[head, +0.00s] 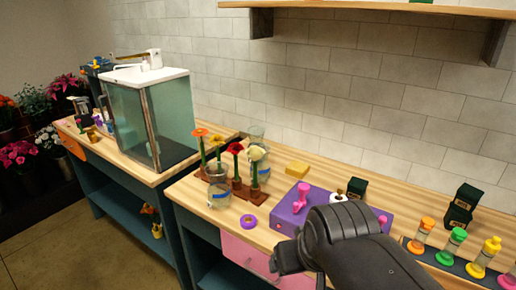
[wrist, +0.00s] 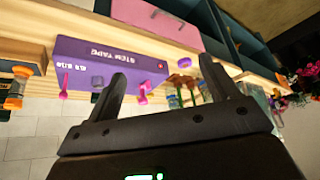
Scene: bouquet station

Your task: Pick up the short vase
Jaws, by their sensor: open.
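A clear glass vase (head: 219,190) with a blue band stands upright near the front edge of the wooden bench, left of centre in the head view. A second clear glass (head: 257,136) stands behind the flowers, partly hidden. I cannot tell their heights apart for certain, though the front one looks short. My gripper (wrist: 160,88) is open and empty in the wrist view, its two fingers apart. In the head view my dark arm reaches over the bench's front right, away from both glasses.
Upright flowers (head: 235,150) in a brown stand crowd the front vase. A purple ring (head: 249,221) lies to its right. A purple stem tape box (head: 290,212) with pink knobs is beside my arm. A yellow block (head: 297,169) lies behind. A glass tank (head: 150,120) stands left.

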